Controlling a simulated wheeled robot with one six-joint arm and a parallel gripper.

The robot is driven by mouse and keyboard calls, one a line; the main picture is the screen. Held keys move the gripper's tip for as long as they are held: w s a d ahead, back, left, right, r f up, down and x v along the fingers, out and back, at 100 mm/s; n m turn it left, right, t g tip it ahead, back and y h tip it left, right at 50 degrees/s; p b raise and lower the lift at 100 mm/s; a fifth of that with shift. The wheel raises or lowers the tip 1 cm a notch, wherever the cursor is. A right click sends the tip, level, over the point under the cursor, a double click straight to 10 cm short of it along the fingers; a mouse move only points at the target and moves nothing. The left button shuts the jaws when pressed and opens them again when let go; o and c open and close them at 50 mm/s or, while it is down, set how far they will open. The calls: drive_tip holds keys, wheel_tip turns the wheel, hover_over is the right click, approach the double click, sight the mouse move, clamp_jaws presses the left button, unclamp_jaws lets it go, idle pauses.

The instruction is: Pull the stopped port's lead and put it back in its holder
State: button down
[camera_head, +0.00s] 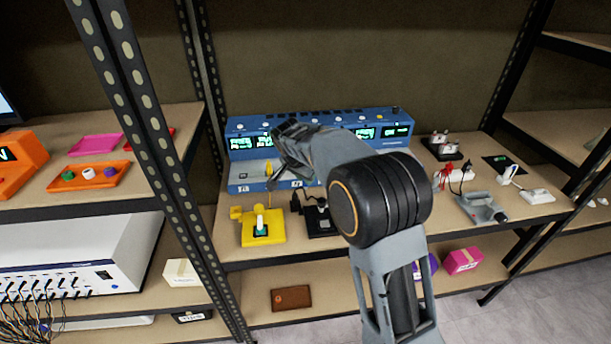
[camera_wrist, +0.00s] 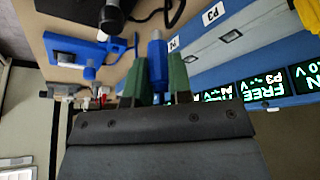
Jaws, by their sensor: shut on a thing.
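My gripper (camera_wrist: 157,88) is shut on a blue lead plug (camera_wrist: 157,62), which stands between its green fingers in the wrist view. The plug is close to the front of the blue port unit (camera_head: 240,179), near a label P3. I cannot tell whether its tip is in a port. In the head view my gripper and arm cover the middle of the unit. A blue holder (camera_wrist: 75,48) is on the shelf at left in the wrist view. A display there reads FREE. A yellow holder (camera_head: 262,230) and a black holder (camera_head: 322,224) stand in front of the unit.
A yellow plug (camera_head: 268,167) with an orange lead is at the unit's left. White and red plugs (camera_head: 453,175), a grey item (camera_head: 481,208) and a white block (camera_head: 538,196) lie on the right of the shelf. A dark upright (camera_head: 140,115) is at left.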

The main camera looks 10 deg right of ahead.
drive_tip(key=d, duration=0.8)
drive_tip(key=shift+w+b, duration=0.2)
drive_tip(key=shift+b, duration=0.1)
drive_tip(key=d, duration=0.7)
drive_tip(key=shift+w+d, duration=0.15)
drive_tip(key=shift+d, duration=0.2)
drive_tip(key=p, duration=0.3)
drive_tip(key=shift+r, duration=0.3)
drive_tip(key=shift+p, duration=0.45)
drive_tip(key=shift+f+b, duration=2.15)
drive_tip(key=shift+f, duration=1.65)
drive_tip(key=shift+r, duration=0.55)
